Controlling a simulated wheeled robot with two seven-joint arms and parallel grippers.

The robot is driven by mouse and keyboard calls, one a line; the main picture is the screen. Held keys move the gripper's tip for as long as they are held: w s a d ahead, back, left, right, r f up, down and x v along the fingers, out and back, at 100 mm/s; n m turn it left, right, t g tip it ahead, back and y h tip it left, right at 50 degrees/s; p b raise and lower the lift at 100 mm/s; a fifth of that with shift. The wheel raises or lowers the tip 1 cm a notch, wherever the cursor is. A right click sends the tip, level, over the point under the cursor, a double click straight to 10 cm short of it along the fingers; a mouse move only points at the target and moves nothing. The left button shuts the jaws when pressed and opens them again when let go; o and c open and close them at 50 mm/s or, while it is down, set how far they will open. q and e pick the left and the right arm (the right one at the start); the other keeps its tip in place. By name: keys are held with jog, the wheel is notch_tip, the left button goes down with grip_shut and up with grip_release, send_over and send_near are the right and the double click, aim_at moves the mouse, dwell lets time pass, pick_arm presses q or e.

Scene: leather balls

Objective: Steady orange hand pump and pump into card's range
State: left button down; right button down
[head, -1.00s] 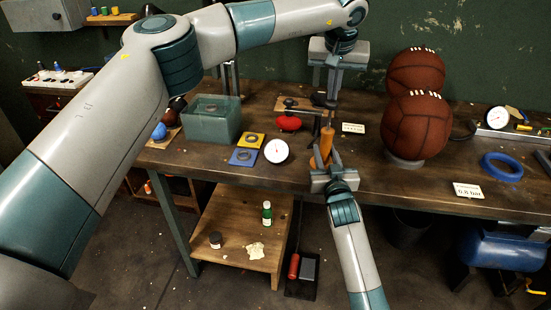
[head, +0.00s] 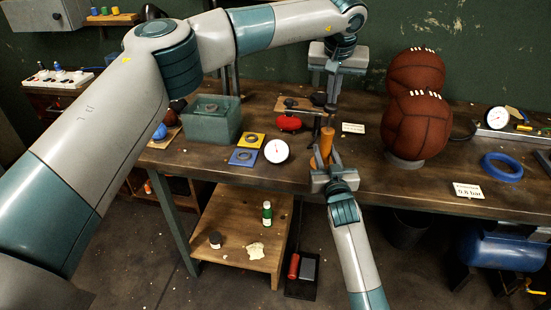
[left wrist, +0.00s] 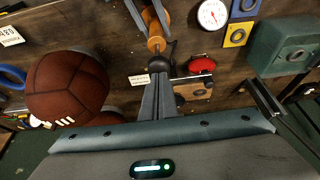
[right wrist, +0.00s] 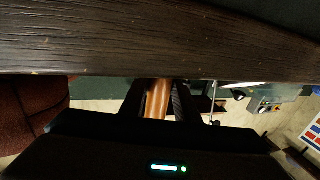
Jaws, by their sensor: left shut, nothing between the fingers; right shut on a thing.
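The orange hand pump (head: 327,142) stands near the front of the bench, with a dark knob at its top. My right gripper (head: 326,166) is shut on the pump's orange body; the right wrist view also shows the pump (right wrist: 158,98) between the fingers. My left gripper (head: 331,101) is shut and empty above the pump. In the left wrist view its fingertips (left wrist: 159,76) are at the dark knob (left wrist: 160,64); I cannot tell if they touch. A card reading about 0.8 bar (head: 468,191) stands at the right. A round white gauge (head: 276,151) lies left of the pump.
A blue ring (head: 502,167) lies at the right.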

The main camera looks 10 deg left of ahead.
aim_at(331, 107)
pick_arm(q)
jog(key=shift+f, duration=2.75)
jog(key=shift+r, duration=3.4)
jog(key=shift+f, duration=0.1)
